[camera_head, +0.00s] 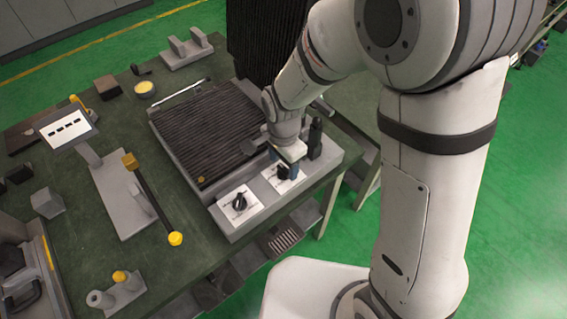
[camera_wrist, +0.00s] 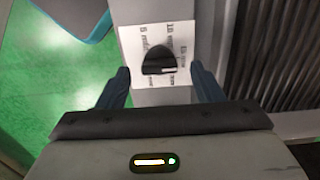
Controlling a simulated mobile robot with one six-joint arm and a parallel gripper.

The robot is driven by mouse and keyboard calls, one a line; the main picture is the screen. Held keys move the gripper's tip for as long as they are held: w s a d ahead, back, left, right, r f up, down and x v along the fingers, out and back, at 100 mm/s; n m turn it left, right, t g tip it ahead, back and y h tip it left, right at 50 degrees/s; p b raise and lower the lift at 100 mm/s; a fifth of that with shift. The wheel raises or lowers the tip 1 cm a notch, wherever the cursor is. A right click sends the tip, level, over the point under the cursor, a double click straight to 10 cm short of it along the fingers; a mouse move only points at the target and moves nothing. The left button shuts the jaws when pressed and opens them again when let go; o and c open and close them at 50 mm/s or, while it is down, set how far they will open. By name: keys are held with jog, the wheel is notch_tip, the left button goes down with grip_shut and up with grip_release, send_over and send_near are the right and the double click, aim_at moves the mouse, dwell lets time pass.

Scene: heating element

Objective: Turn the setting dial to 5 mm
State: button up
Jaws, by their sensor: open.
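A black dial (camera_head: 284,172) sits on a white printed plate (camera_head: 272,177) on the right part of the grey device's front panel. The wrist view shows the same dial (camera_wrist: 160,61) with the words "5 mm" and "10 mm" partly readable on its plate (camera_wrist: 178,38). My gripper (camera_wrist: 160,82) is open, with one blue finger on each side of the dial, apart from it. In the head view my gripper (camera_head: 284,163) is at this right dial and partly covers it. The dial's exact pointing direction is hard to tell.
A second black dial (camera_head: 239,202) on a white plate stands to the left on the same panel. The ribbed dark bed (camera_head: 207,125) lies behind. A black upright part (camera_head: 315,138) stands close right of my gripper. A yellow-ended lever (camera_head: 153,200) lies left.

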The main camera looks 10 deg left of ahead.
jog(key=shift+f, duration=0.95)
jog(key=shift+c, duration=0.2)
jog(key=c, duration=1)
